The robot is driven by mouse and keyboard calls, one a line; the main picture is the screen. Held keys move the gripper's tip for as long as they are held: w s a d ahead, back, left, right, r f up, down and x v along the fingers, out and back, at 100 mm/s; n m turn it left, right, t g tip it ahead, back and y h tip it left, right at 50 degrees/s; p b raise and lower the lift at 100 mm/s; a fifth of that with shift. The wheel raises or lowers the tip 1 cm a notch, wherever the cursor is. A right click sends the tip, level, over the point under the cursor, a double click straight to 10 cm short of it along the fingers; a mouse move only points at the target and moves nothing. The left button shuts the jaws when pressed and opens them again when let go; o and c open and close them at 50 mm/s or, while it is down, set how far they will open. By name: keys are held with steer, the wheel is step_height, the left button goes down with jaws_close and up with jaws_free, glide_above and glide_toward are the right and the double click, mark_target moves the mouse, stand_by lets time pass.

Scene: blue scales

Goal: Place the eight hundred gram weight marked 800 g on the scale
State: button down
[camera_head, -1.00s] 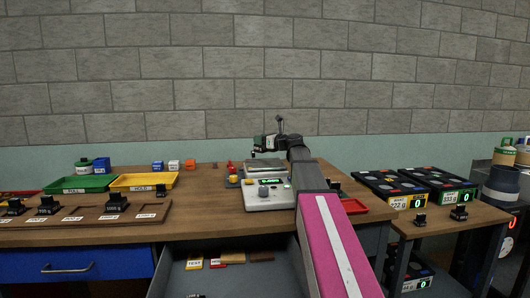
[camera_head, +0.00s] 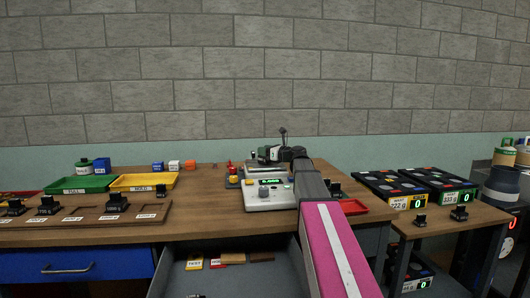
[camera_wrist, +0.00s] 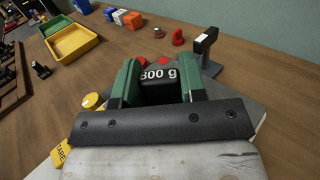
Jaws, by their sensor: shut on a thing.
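The scale (camera_head: 262,198) stands on the wooden table, a pale box with a green-lit display whose digits are too small to read surely. My gripper (camera_head: 268,154) is low over its weighing plate. In the wrist view my gripper (camera_wrist: 158,88) has its green fingers shut on a dark weight (camera_wrist: 158,75) with white lettering that reads 800 g. The scale's grey plate (camera_wrist: 240,98) lies under and around the fingers. The weight's underside is hidden, so I cannot tell whether it touches the plate.
A dark post-like stand (camera_wrist: 205,45) and red pieces are close behind the scale in the wrist view. Green (camera_head: 85,190) and yellow (camera_head: 145,188) trays and a wooden weight rack (camera_head: 110,224) are at left. An open drawer (camera_head: 225,281) is below.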

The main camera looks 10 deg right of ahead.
steer(key=shift+f, duration=0.1)
steer(key=c, duration=0.7)
jaws_free()
steer(key=shift+s+d, duration=0.1)
steer(key=v, duration=1.1)
steer(key=shift+s+d, duration=0.25)
